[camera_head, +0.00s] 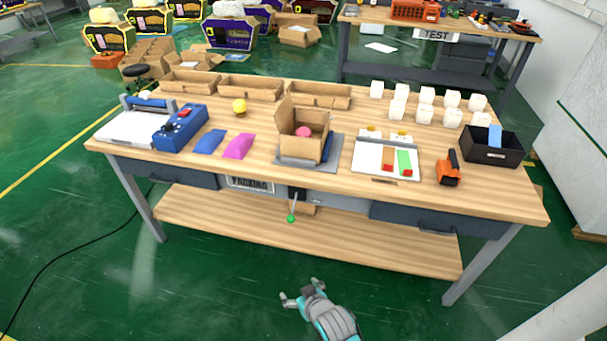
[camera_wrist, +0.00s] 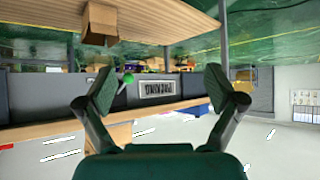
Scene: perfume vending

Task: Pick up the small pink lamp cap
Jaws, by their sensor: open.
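A small round pink thing (camera_head: 303,131), which looks like the lamp cap, sits inside an open cardboard box (camera_head: 306,149) on the packing bench. Its lower part is hidden by the box wall. My gripper (camera_head: 300,290) is open and empty, low in front of the bench and well apart from the box. In the wrist view my gripper (camera_wrist: 158,90) has its two fingers spread wide with nothing between them in contact. The wrist view looks tilted over and shows a cardboard box (camera_wrist: 100,24) at the top; no pink cap shows there.
The bench (camera_head: 270,178) bears a yellow ball (camera_head: 239,105), blue (camera_head: 209,141) and pink (camera_head: 239,146) packets, a white tray (camera_head: 368,160), an orange tool (camera_head: 449,170) and a black bin (camera_head: 492,156). A green ball (camera_head: 291,218) on a rod shows below the front edge. The floor (camera_head: 210,270) before the bench is clear.

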